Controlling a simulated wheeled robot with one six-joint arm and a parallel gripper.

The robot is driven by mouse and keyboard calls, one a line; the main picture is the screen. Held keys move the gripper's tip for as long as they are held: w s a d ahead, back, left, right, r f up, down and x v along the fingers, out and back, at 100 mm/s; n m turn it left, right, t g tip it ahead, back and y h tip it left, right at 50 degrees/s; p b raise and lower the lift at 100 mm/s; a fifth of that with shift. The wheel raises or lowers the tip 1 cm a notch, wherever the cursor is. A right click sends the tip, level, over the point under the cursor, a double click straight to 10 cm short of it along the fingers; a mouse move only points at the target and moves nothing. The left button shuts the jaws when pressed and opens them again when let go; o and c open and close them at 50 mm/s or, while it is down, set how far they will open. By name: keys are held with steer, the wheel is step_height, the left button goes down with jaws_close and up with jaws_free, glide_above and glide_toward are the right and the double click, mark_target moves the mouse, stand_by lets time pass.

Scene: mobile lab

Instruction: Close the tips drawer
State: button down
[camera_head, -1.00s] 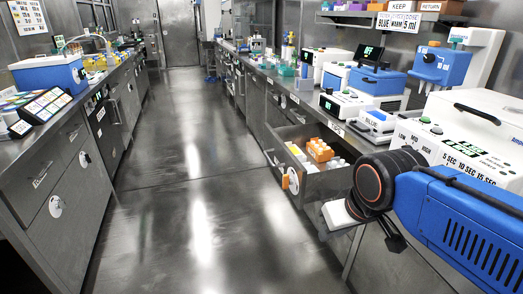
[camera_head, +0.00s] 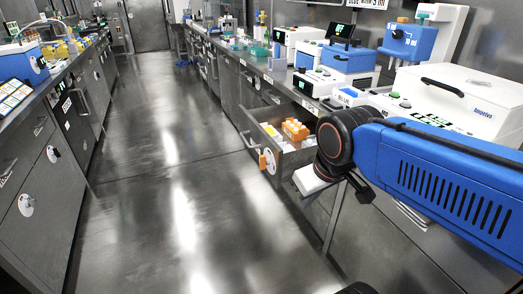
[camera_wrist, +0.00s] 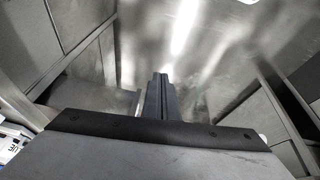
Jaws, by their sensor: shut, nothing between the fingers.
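The open drawer (camera_head: 300,158) juts from the right-hand counter into the aisle. It holds an orange rack (camera_head: 295,129) and several white and yellow items. An orange tag and a round white label sit on its front. My gripper (camera_head: 361,192) points down to the right of the drawer, on the near side, apart from it. In the wrist view its fingers (camera_wrist: 160,92) are together and empty, with grey floor and cabinet fronts beyond. My blue arm covers part of the near right counter.
The right counter carries a white lidded machine (camera_head: 462,98) and a blue-and-white device (camera_head: 350,58). The left counter has cabinets (camera_head: 48,160) with handles. The aisle floor (camera_head: 165,190) between them is clear.

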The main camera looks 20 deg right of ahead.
steer(key=w+a+r+n+g+h, duration=0.2)
steer(key=w+a+n, duration=0.2)
steer(key=w+n, duration=0.75)
steer(key=w+a+r+n+g+h, duration=0.25)
steer(key=w+n, duration=0.35)
steer(key=w, duration=1)
steer(key=d+r+x, duration=0.1)
steer(key=d+x, duration=0.1)
steer(key=x, duration=0.9)
steer(key=shift+w+d+f, duration=0.2)
steer(key=shift+w+d, duration=0.1)
steer(key=shift+d, duration=0.05)
steer(key=shift+m, duration=0.25)
steer(key=d, duration=2.6)
steer(key=shift+w+d, duration=0.3)
steer(key=shift+w, duration=0.15)
